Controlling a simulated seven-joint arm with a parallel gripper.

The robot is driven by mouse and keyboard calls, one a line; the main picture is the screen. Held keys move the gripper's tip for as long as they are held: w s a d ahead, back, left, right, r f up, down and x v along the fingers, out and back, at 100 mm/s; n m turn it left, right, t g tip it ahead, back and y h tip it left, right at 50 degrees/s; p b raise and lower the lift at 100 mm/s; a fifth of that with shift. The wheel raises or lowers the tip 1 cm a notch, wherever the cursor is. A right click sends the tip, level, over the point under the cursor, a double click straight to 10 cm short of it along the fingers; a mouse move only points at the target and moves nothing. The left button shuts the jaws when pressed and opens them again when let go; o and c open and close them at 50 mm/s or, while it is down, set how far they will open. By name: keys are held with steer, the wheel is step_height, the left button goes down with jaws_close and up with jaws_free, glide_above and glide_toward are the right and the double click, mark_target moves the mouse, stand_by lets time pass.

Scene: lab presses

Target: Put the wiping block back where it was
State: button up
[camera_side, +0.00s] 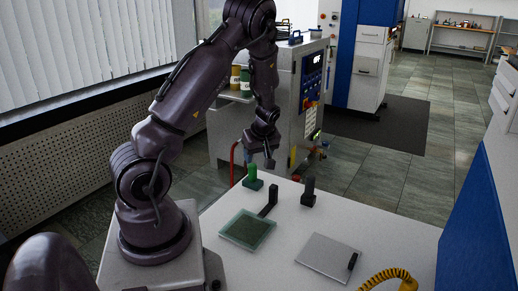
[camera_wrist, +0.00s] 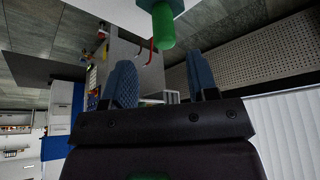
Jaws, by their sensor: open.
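A green block with an upright round handle (camera_side: 252,176) stands near the table's back edge. It also shows in the wrist view (camera_wrist: 163,27), handle end toward me, just beyond the fingertips. A black block with an upright handle (camera_side: 308,193) stands to its right. Which of the two is the wiping block I cannot tell for sure. My gripper (camera_side: 262,161) is above the green block, apart from it. In the wrist view my gripper's (camera_wrist: 160,62) two blue fingers are spread with nothing between them.
A glassy square plate with a dark green face (camera_side: 247,230) lies left on the white table (camera_side: 300,222), a black bracket (camera_side: 268,204) at its corner. A yellow coiled cord (camera_side: 390,277) lies at the front. A control cabinet (camera_side: 300,95) stands behind.

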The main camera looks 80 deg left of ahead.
steer(key=w+d+r+m+t+h, duration=0.1)
steer(key=d+r+m+t+h, duration=0.1)
steer(key=d+r+m, duration=0.55)
steer(key=w+d+r+m+t+h, duration=0.1)
steer(key=w+d+r+m+t, duration=0.1)
steer(key=d+r, duration=0.9)
steer(key=s+d+r+m+t+h, duration=0.1)
steer(key=s+d+r+m+t, duration=0.1)
steer(key=s+d+r+m, duration=0.3)
steer(key=s+d+m, duration=0.4)
steer(key=d+m, duration=0.1)
steer(key=d, duration=0.3)
steer(key=shift+s+d+r+h, duration=0.2)
steer(key=shift+s+d+h, duration=0.1)
steer(key=shift+s, duration=0.1)
